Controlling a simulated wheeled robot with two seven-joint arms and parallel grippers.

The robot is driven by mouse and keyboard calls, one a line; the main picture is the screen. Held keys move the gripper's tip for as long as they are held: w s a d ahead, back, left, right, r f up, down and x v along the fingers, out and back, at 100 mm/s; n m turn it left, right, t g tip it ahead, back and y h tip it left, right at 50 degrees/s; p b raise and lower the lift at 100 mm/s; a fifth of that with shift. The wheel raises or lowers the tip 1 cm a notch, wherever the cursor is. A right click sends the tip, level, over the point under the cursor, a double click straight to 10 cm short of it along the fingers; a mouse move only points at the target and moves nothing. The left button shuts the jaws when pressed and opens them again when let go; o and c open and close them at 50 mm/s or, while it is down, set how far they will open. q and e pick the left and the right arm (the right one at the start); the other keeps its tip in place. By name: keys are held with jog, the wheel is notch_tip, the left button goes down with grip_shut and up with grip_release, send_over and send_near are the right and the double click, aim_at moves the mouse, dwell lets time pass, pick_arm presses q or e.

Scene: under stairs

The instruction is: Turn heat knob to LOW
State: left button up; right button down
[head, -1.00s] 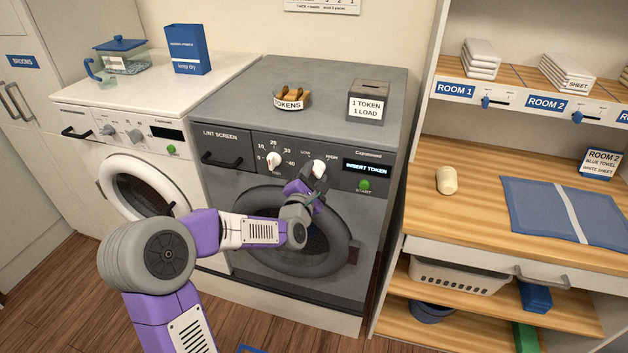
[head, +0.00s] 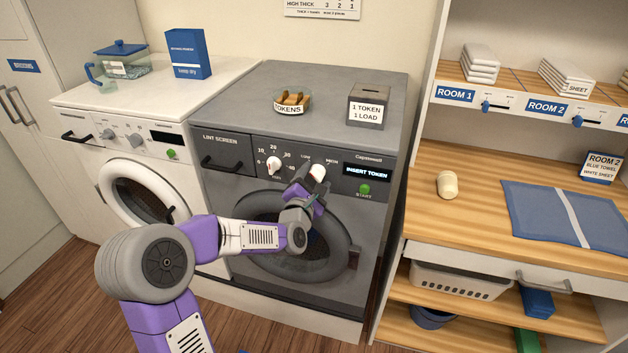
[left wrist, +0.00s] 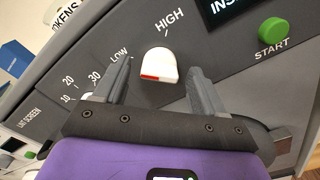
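The white heat knob (head: 318,172) is on the grey dryer's front panel, between the LOW and HIGH labels. It also shows in the left wrist view (left wrist: 158,63), with a red mark on the end nearest my gripper. The LOW label (left wrist: 120,55) is left of it and the HIGH label (left wrist: 169,20) above it. My left gripper (head: 311,182) is just in front of the knob. In the left wrist view its fingers (left wrist: 159,70) are spread, one on each side of the knob, with visible gaps. My right gripper is not in view.
The timer knob (head: 273,164) is left of the heat knob. The green START button (head: 364,189) and the INSERT TOKEN display (head: 367,172) are to its right. A token bowl (head: 292,103) and token box (head: 369,104) stand on the dryer (head: 235,105).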

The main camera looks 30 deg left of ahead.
pick_arm(q)
jog(key=v, duration=0.7)
jog(key=shift+s+p, duration=0.3)
jog(key=shift+p, duration=0.15)
jog(key=s+d+f+m+g+h+p, duration=0.1)
jog(key=d+f+m+g+h, duration=0.15)
jog(key=d+f+m, duration=0.4)
jog(key=s+d+f+m+g+h, duration=0.2)
jog(key=f+m+g, duration=0.1)
jog(key=f, duration=0.7)
jog(key=s+d+f+m+g+h+p, duration=0.1)
jog(key=d+f+m+g+h, duration=0.25)
jog(key=f, duration=0.55)
jog(key=s+d+f+m+g, duration=0.4)
jog(key=s+d+f+m, duration=0.1)
jog(key=s, duration=0.4)
jog(key=s+d+f+m+g, duration=0.4)
jog(key=s+d+f+m, duration=0.2)
jog(key=s+f+m, duration=0.2)
jog(key=shift+s+f+m+h+p, duration=0.4)
jog(key=shift+s+m, duration=0.3)
jog(key=shift+s, duration=0.35)
